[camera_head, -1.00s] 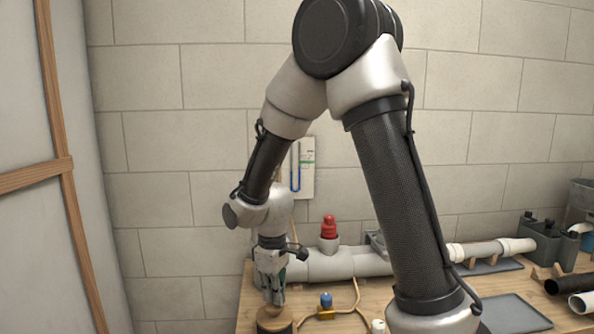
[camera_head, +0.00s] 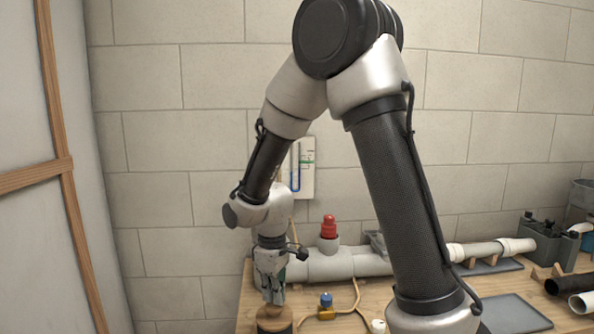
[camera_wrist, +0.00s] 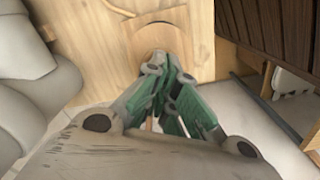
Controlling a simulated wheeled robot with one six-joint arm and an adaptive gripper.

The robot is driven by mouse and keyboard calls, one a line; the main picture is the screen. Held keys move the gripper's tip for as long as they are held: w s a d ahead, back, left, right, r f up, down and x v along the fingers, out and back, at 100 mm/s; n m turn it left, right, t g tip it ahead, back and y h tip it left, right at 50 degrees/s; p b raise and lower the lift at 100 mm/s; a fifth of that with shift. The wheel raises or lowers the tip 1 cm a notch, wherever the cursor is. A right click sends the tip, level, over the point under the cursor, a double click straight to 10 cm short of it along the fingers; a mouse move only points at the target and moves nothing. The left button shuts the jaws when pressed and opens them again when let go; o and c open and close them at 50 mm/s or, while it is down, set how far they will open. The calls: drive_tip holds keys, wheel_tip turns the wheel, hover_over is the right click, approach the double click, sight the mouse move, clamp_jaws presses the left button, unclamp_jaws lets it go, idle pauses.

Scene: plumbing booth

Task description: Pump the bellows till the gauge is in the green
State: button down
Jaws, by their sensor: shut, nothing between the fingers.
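The bellows (camera_head: 274,323) has a round wooden top and stands at the near left of the bench, partly cut off by the picture's bottom edge. Its round top also shows in the wrist view (camera_wrist: 148,38), partly hidden by the fingers. My gripper (camera_head: 273,300) points down with its tips at or just above that top; I cannot tell whether they touch. The fingers are shut and empty, as the wrist view (camera_wrist: 168,60) shows. The gauge (camera_head: 307,168) is a white wall board with a blue-filled U-tube and a green mark, partly hidden by my arm. I cannot read its level exactly.
A grey pipe with a red-capped fitting (camera_head: 329,228) lies behind my gripper. A blue-topped brass valve (camera_head: 326,303) and a hose (camera_head: 357,295) are right of the bellows. A grey tray (camera_head: 516,312) and black pipes lie further right.

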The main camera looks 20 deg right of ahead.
drive_tip(key=shift+f, duration=1.6)
drive_tip(key=shift+r, duration=2.2)
drive_tip(key=shift+f, duration=0.1)
drive_tip(key=shift+f, duration=2.15)
drive_tip(key=shift+r, duration=2.25)
